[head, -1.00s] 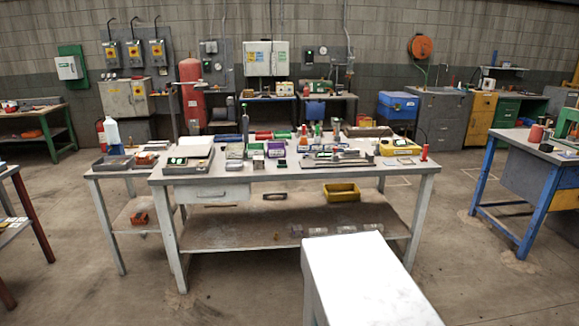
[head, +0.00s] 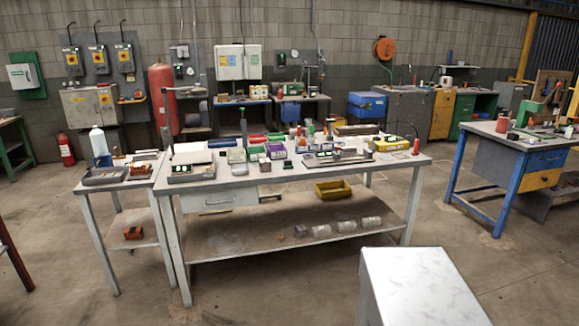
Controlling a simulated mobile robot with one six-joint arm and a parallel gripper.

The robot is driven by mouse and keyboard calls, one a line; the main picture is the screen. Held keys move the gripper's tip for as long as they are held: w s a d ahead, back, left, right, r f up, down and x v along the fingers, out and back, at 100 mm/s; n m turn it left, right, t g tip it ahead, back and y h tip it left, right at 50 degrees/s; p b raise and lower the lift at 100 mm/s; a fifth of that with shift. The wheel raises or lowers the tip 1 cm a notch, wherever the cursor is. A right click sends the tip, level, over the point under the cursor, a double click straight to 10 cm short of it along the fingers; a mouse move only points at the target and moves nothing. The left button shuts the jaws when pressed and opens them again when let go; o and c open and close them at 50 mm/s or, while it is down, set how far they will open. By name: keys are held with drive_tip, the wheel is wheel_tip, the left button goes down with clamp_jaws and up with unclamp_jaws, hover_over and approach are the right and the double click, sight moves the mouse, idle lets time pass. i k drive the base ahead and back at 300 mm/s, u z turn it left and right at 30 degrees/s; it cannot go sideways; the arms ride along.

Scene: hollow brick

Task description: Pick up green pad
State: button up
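Several small green items lie among the clutter on the grey workbench (head: 225,200). One flat green item (head: 257,138) lies towards the back, next to red ones. A pale green-topped box (head: 237,156) stands nearer the front. They are too small to tell which is the green pad. My gripper is not in view.
A balance (head: 192,168) stands at the bench's left, a yellow case (head: 393,143) at its right. A side table (head: 112,186) adjoins on the left. A white-topped block (head: 420,285) stands in the right foreground. Floor (head: 70,265) is clear at front left.

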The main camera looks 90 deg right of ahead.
sight(287, 164)
drive_tip(key=z, duration=0.5)
drive_tip(key=i, duration=0.55)
drive_tip(key=z, duration=0.75)
drive_tip(key=i, duration=0.6)
drive_tip(key=z, duration=0.8)
drive_tip(key=i, duration=1)
drive_tip(key=z, duration=0.4)
